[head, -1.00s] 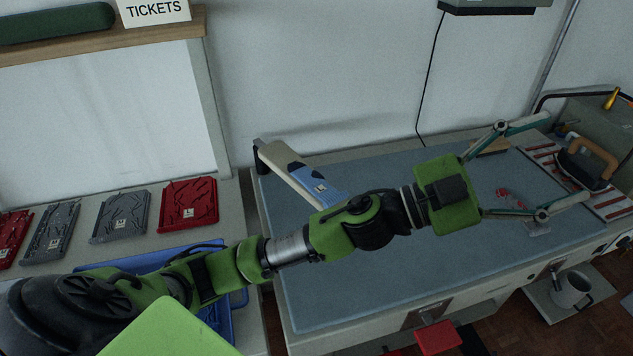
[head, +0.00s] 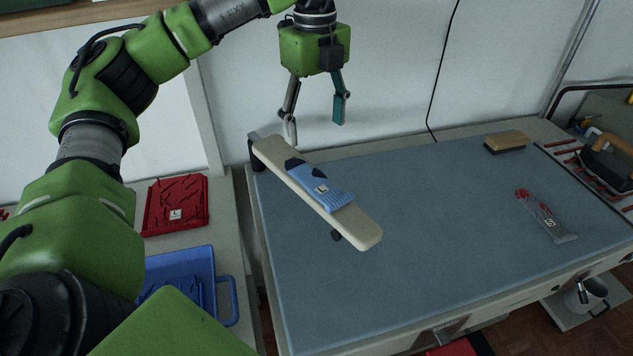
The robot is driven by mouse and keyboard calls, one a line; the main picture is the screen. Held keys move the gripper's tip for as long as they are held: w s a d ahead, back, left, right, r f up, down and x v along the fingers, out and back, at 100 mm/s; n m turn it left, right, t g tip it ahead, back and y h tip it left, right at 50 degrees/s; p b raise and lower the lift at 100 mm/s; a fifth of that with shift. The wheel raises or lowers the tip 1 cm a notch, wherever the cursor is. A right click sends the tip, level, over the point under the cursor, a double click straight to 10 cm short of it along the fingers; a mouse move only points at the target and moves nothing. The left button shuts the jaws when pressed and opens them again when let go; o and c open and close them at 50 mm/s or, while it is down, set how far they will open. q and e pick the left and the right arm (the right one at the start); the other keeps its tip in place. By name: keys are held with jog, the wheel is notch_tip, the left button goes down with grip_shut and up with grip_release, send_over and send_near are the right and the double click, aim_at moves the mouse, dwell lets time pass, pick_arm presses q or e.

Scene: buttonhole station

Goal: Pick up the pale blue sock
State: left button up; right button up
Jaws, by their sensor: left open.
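The pale blue sock (head: 328,194) lies flat on top of a cream sleeve board (head: 356,229). It has dark navy patches at its upper left end and a small white tag marked L. My left gripper (head: 315,132) hangs with its fingers pointing down, above and behind the far part of the board. Its two fingers are apart and nothing is between them. It is clear of the sock. My right gripper is not in view.
A grey sock with red ends (head: 545,216) lies on the blue-grey table mat (head: 430,270). A wooden brush (head: 506,141) stands at the back right, near an iron (head: 608,158). A red tray (head: 175,204) and a blue tray (head: 183,278) are at left. The mat's middle is clear.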

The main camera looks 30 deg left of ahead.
pick_arm(q)
jog(key=p, duration=0.2)
send_over(317, 183)
jog(key=f, duration=0.8)
jog(key=shift+s, duration=0.3)
jog(key=shift+f, duration=0.45)
jog(key=f, duration=0.1)
jog(key=f+p, duration=0.2)
jog(key=shift+w+f, duration=0.25)
jog(key=shift+f, duration=0.5)
jog(key=c, duration=1)
